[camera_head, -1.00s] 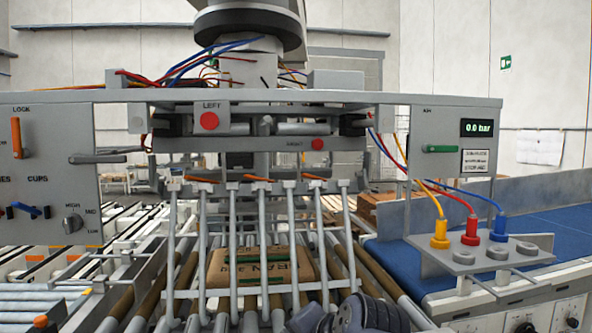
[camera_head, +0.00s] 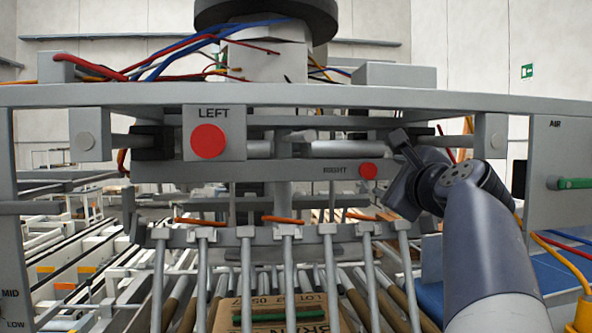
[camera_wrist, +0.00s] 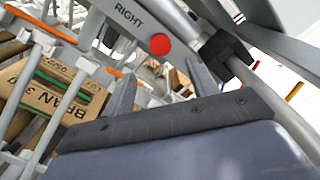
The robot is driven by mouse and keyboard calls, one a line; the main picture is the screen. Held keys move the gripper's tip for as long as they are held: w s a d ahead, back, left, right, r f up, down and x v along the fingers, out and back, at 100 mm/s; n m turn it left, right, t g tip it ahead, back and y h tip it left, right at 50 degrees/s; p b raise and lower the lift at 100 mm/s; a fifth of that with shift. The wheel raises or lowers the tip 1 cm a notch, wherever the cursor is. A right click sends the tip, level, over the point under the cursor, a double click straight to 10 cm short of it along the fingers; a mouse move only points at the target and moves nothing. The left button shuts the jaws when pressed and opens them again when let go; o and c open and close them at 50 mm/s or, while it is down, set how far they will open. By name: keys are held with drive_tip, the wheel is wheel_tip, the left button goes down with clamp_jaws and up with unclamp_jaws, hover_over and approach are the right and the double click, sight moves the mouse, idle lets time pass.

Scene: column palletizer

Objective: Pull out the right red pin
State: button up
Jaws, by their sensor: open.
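The right red pin (camera_head: 368,171) is a round red head at the right end of the grey crossbar (camera_head: 270,170), beside the word RIGHT. It also shows in the wrist view (camera_wrist: 160,44), above the gap between my finger ends. A larger red pin (camera_head: 208,140) is on a grey plate marked LEFT. My gripper (camera_head: 394,168) is just to the right of the right pin in the head view. In the wrist view my gripper (camera_wrist: 160,68) has its two fingers apart, with nothing held between them. The pin seems to be beyond the fingertips, not touched.
A grey beam (camera_head: 300,96) with cables runs above. Below hang several grey rods (camera_head: 245,270) with orange strips, over a cardboard box (camera_head: 275,316) on rollers. A dark block and rod (camera_wrist: 226,50) are close to the right of the pin in the wrist view.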

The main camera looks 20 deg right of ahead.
sight(369, 171)
drive_tip(key=p+x, duration=0.3)
drive_tip(key=x, duration=0.7)
drive_tip(key=shift+w, duration=0.3)
clamp_jaws()
